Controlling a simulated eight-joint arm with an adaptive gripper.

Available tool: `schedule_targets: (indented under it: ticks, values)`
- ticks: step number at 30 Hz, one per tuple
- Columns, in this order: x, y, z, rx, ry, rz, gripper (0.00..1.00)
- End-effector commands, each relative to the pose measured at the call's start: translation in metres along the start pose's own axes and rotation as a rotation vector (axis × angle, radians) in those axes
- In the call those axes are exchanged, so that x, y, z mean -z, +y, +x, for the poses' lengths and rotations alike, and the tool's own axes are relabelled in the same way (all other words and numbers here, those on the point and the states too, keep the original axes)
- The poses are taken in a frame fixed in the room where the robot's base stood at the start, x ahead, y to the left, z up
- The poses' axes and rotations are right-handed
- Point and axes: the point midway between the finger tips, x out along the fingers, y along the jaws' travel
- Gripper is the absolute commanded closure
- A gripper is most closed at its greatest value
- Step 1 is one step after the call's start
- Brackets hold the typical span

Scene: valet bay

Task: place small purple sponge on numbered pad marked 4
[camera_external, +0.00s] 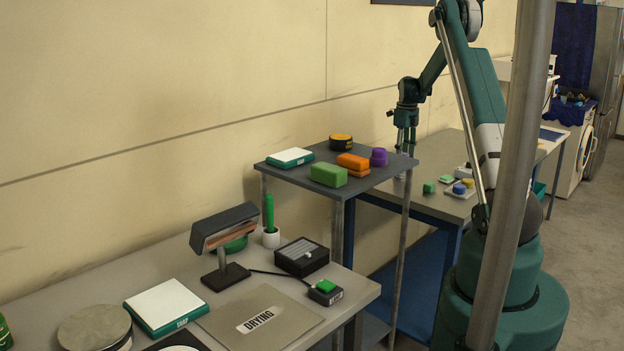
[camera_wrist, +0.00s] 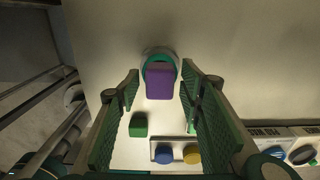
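A small purple block (camera_wrist: 159,82), likely the sponge, lies ahead between my finger lines in the wrist view, in front of a round teal-rimmed white item (camera_wrist: 160,54). My gripper (camera_wrist: 160,78) is open, with a gap to the block on both sides; contact is not visible. In the external view my gripper (camera_external: 405,142) points down over the rear table, just behind the raised shelf. The block cannot be made out there. A separate purple item (camera_external: 379,157) sits on the shelf. No pad marked 4 is legible.
A green cube (camera_wrist: 138,124) and a small tray (camera_wrist: 156,160) with blue and yellow knobs lie near the block. A lamp (camera_external: 224,228) stands on the front bench.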

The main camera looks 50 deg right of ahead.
Motion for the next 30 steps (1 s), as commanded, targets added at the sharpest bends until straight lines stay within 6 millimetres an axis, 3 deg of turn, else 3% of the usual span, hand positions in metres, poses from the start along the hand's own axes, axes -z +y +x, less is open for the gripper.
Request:
schedule_targets:
  ticks: [8, 14, 30]
  values:
    - [0.000, 0.000, -0.003, 0.000, 0.000, 0.000, 0.63]
    - [0.000, 0.000, -0.016, 0.000, 0.000, 0.000, 0.63]
    - [0.000, 0.000, -0.098, 0.000, 0.000, 0.000, 0.63]
